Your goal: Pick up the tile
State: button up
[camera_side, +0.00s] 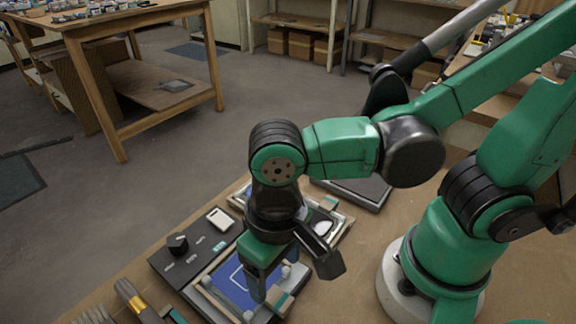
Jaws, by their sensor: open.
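A blue panel (228,284) with a pale outline lies in a light frame below my gripper; I cannot tell which of the two is the tile. My gripper (294,284) points down over the right part of the framed panel. Its jaws are spread apart, with nothing visible between them. The gripper hides part of the panel and frame, and I cannot tell its exact height above them.
A white oval piece (323,227) sits in a tray just right of my wrist. A dark flat slab (358,190) lies behind it. Brushes (131,298) lie at the front left. The brown tabletop (335,300) is bare at the front right.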

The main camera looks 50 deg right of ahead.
aim_at(280, 299)
jog(key=shift+s+a+f, duration=0.25)
jog(key=shift+s+f, duration=0.1)
jog(key=shift+s, duration=0.05)
jog(key=shift+f, duration=2.55)
jog(key=shift+c, duration=0.2)
grip_shut()
